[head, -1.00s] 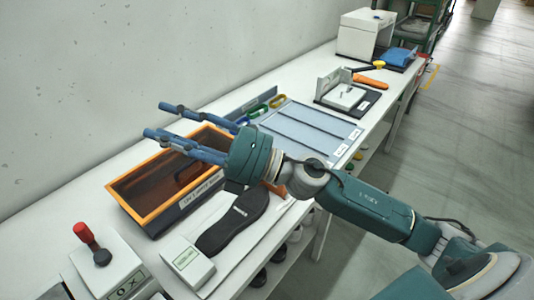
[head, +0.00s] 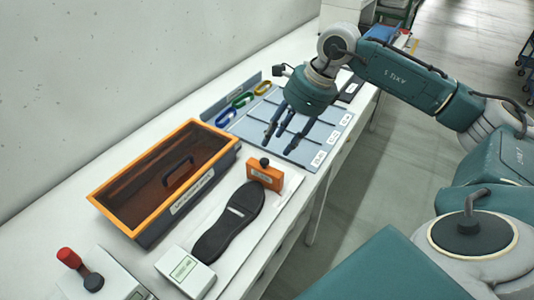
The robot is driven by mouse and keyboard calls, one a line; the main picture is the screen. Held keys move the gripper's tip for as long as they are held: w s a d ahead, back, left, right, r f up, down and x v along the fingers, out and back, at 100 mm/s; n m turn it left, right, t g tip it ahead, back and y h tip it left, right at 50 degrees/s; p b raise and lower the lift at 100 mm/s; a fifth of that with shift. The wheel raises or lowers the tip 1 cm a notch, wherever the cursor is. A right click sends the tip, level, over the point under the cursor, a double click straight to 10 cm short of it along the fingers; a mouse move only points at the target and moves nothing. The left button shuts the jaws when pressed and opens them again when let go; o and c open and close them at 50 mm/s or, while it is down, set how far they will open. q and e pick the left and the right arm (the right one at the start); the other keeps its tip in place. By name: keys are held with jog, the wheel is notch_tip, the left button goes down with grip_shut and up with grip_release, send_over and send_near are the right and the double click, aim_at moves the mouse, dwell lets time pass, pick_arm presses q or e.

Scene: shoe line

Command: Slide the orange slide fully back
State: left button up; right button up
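The orange slide (head: 264,174) is a small upright block with a dark knob on top and a pale label. It stands on a white board (head: 235,252), at the far end of a black shoe sole (head: 230,222). My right gripper (head: 283,143) is above the grey-blue divided tray, beyond the slide and apart from it. Its blue fingers point down, are spread apart, and hold nothing. My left gripper is not in view.
An orange-framed box (head: 110,208) with a dark see-through lid and handle stands left of the board. A white labelled block (head: 185,272) sits at the sole's near end. The divided tray (head: 325,125) and coloured loops (head: 243,99) lie farther back. A red-knobbed lever (head: 68,258) stands front left.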

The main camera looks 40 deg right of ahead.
aim_at(265, 160)
jog(key=p+x, duration=0.1)
jog(key=x, duration=0.7)
jog(key=shift+p, duration=0.3)
jog(key=shift+c, duration=0.5)
jog(key=shift+r, duration=0.1)
grip_shut()
